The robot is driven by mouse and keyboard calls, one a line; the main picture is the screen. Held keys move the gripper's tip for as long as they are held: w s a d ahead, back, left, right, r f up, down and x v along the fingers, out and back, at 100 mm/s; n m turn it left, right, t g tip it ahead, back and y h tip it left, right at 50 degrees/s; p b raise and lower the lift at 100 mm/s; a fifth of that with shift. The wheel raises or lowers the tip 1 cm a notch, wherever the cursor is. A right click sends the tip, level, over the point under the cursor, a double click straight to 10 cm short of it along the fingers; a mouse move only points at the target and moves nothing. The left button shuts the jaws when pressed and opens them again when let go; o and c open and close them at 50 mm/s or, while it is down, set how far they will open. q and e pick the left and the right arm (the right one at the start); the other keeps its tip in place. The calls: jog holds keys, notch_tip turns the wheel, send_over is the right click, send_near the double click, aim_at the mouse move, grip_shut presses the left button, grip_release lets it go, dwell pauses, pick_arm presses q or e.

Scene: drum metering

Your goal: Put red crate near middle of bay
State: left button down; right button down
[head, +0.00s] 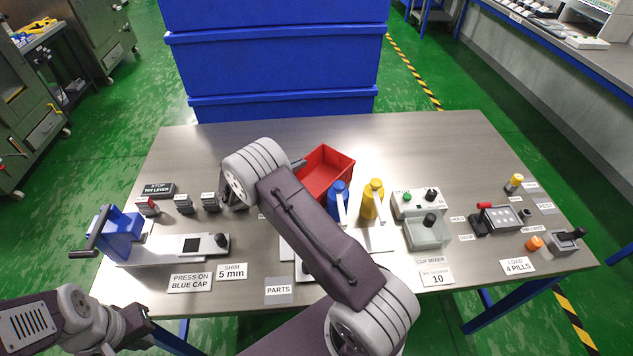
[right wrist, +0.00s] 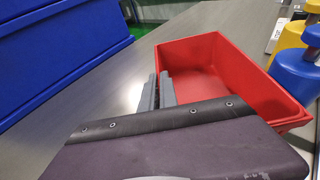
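The red crate (head: 340,163) is an open, empty-looking box at the back middle of the table, left of the blue and yellow bottles. It fills much of the right wrist view (right wrist: 205,52). My right gripper (right wrist: 159,92) has its two grey fingers close together, one on each side of the crate's near-left wall. In the head view my right arm hides most of this gripper. A pale panel (head: 381,242) behind the PARTS sign is partly hidden by my right arm; I cannot tell whether it is the bay. My left gripper (head: 140,325) is low at the left, away from the crate.
A blue pump bottle (head: 338,200) and a yellow one (head: 371,202) stand close to the crate's right. The cup mixer (head: 427,232) is further right. A blue lever press (head: 122,233) stands at the left. Stacked blue bins (head: 280,55) rise behind the table.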

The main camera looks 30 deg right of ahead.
notch_tip(320, 180, up, 18)
jog(key=p, duration=0.1)
dwell(0.4)
